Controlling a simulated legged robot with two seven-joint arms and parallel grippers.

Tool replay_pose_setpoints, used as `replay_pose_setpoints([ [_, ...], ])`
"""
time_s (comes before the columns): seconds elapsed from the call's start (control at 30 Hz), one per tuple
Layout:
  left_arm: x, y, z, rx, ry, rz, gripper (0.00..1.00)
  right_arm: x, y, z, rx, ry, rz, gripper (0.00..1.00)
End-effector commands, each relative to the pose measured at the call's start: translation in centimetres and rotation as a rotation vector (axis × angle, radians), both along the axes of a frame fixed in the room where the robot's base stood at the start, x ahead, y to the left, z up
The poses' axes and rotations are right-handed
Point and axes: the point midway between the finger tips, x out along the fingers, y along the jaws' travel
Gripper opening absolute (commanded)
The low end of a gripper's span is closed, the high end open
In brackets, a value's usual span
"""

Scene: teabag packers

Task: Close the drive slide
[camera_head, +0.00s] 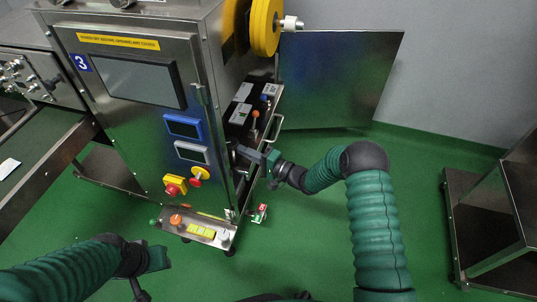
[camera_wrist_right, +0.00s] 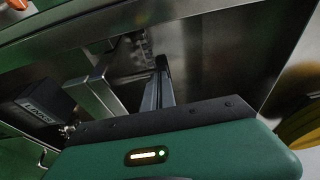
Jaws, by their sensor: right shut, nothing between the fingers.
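The steel packing machine (camera_head: 140,130) stands at the left of the head view. What looks like the drive slide (camera_head: 279,92) sticks out of its right side, with small labelled parts and orange and blue knobs on it. My right gripper (camera_head: 252,156) is shut and empty beside the machine's right side, below these parts; whether it touches anything I cannot tell. In the right wrist view its thin fingers (camera_wrist_right: 161,75) point in under a metal edge, beside a steel bracket (camera_wrist_right: 97,90) and a dark motor box (camera_wrist_right: 42,104). My left gripper (camera_head: 155,257) is low at the left, its jaws unclear.
A large steel door panel (camera_head: 338,80) stands open behind the slide. A yellow reel (camera_head: 265,27) is mounted above it. A control ledge (camera_head: 195,228) with buttons juts out at the front. A steel frame (camera_head: 480,210) stands at the right. Green floor (camera_head: 310,235) between is clear.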

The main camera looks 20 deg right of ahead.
Motion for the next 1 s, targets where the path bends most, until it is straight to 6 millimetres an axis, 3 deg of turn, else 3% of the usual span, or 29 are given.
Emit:
replay_pose_setpoints([
  [0.2,0.0,0.0,-0.9,0.000,0.000,0.000,0.36,2.9,4.9,-0.2,0.001,-0.002,0.003,0.00],
  [0.43,0.0,0.0,-1.7,0.000,0.000,0.000,0.36,5.0,8.3,-0.2,0.000,-0.001,0.001,0.00],
  [0.7,0.0,0.0,-2.1,0.000,0.000,0.000,0.36,6.1,10.0,0.0,0.000,-0.001,0.000,0.00],
  [1.0,0.0,0.0,-2.1,0.000,0.000,0.000,0.36,6.4,10.4,0.2,0.001,-0.003,-0.001,0.00],
])
